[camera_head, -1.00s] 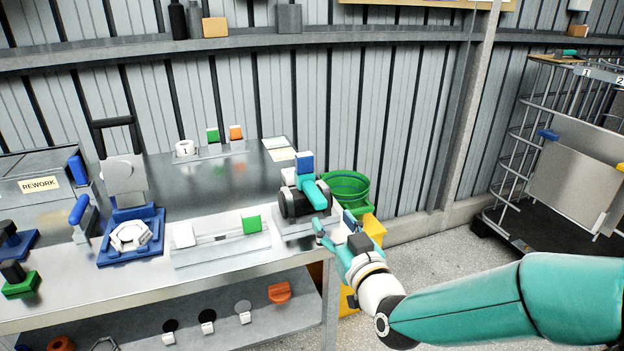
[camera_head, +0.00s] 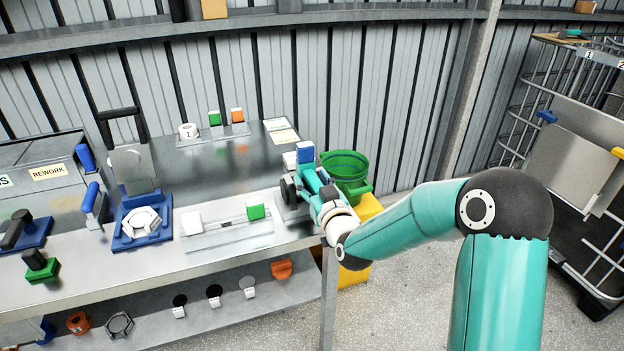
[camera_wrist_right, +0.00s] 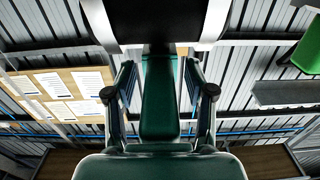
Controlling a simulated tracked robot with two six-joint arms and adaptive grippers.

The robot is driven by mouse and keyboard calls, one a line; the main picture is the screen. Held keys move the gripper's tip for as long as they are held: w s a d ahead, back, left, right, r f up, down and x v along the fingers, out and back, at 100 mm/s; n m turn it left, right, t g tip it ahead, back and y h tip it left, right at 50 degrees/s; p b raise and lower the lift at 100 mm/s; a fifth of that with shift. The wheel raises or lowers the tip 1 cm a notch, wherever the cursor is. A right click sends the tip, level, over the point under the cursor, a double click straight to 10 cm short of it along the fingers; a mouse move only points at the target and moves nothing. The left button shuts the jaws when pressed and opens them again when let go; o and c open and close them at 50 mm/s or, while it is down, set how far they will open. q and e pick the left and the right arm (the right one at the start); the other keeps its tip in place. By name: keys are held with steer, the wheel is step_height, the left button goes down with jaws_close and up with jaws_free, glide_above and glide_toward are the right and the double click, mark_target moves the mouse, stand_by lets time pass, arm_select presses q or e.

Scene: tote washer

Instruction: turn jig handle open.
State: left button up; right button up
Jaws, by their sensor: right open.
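A jig with a dark round body (camera_head: 287,190) stands at the right end of the steel bench, with a white block and a blue block (camera_head: 305,152) at its top. A teal handle (camera_wrist_right: 160,95) on it shows in the right wrist view, running below a dark cylinder (camera_wrist_right: 168,20) with pale end rings. My right gripper (camera_head: 318,188) is at the jig and hides much of it in the head view. In the wrist view its two fingers (camera_wrist_right: 164,90) are open, one on each side of the handle, with gaps visible. My left gripper is not in view.
A green bucket (camera_head: 346,168) stands on a yellow stand (camera_head: 368,208) just right of the jig. Left on the bench are a fixture with a green block (camera_head: 256,212) and a blue fixture with a white hexagonal ring (camera_head: 141,222). A wire cage (camera_head: 540,90) stands at the right.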

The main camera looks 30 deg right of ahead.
jaws_close()
stand_by(0.3)
steer(key=shift+a, duration=0.1)
